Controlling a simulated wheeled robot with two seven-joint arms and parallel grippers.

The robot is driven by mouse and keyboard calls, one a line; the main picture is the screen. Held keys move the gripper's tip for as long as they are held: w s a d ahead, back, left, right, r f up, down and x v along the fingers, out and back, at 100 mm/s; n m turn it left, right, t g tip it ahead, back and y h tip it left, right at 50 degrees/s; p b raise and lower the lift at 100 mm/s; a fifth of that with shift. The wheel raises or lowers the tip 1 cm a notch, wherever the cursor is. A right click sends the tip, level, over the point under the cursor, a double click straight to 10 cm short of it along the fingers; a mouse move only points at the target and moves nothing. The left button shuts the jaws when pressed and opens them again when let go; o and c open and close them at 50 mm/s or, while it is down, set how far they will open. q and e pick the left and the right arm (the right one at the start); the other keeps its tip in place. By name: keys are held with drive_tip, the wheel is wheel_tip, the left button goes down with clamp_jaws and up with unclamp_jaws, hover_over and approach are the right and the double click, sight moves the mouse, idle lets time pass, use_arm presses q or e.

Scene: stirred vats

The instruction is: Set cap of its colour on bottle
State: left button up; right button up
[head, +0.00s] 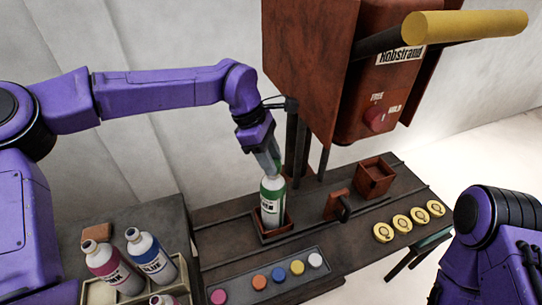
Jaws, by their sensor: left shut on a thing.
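A white bottle (271,205) with a green shoulder and a dark printed label stands upright in a red-brown square holder (284,222) on the dark bench. My left gripper (271,168) points down right over the bottle's top. It is shut on what looks like a green cap, mostly hidden by the fingers. I cannot tell whether the cap touches the neck. A grey tray (240,284) in front holds a pink cap (218,296), an orange cap (259,282), a blue cap (278,275), a yellow cap (297,267) and a white cap (315,260), with a gap between pink and orange. My right gripper is out of view.
A pink bottle (112,267) and a blue bottle (151,256) stand in a crate at left. A red-brown press (375,70) with a yellow handle (465,24) rises behind. An open box (375,178) and several gold discs (402,223) lie at right.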

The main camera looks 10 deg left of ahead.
use_arm(q)
drive_tip(key=o, duration=1.1)
drive_tip(key=b+v, duration=0.1)
drive_tip(key=v, duration=0.9)
drive_tip(key=shift+r+b, duration=0.25)
drive_tip(key=shift+b, duration=0.15)
drive_tip(key=shift+a+r, duration=0.1)
drive_tip(key=shift+a, duration=0.05)
